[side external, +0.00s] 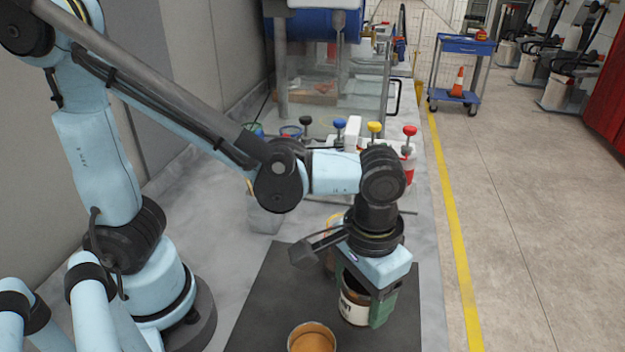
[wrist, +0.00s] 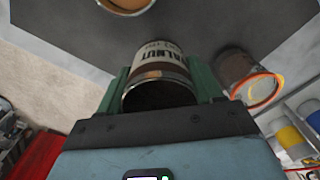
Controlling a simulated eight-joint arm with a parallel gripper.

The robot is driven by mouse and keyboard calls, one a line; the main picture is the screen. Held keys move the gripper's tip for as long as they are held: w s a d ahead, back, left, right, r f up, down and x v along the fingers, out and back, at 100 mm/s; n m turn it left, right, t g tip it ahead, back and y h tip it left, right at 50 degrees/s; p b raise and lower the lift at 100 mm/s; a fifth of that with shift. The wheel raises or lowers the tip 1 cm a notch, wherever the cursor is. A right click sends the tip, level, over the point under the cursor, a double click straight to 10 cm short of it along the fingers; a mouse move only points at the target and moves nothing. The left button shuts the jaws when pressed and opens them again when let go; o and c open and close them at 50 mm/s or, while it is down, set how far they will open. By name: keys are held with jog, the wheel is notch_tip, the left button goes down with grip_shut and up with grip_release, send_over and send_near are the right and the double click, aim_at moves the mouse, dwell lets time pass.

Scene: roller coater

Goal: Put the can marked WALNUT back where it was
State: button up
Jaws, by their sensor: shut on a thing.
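The can marked WALNUT (wrist: 160,65) has a white label with dark lettering and a brown band. My gripper (wrist: 160,90) has its green fingers shut on both sides of this can. In the side external view, the can (side external: 354,304) is between the fingers of my gripper (side external: 368,300), above or on the dark mat (side external: 270,290). I cannot tell whether its base touches the mat. Its far side and part of its label are hidden by my gripper.
An open can with tan contents (side external: 312,338) stands at the mat's front. Another can with an orange rim (wrist: 250,80) is beside the held can, mostly hidden behind my wrist in the side external view. Several containers with coloured knobs (side external: 374,127) stand behind. A grey pot (side external: 264,212) is left.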

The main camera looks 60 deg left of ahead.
jog(key=w+f, duration=0.1)
jog(key=w+a+f, duration=0.1)
jog(key=shift+w+a, duration=0.3)
jog(key=shift+w, duration=0.1)
jog(key=shift+f, duration=1.95)
jog(key=shift+f, duration=0.15)
jog(key=o, duration=1.2)
notch_tip(320, 180, up, 12)
jog(key=w+a+t, duration=0.1)
jog(key=a+t, duration=0.6)
jog(key=a, duration=0.8)
jog(key=shift+a, duration=0.4)
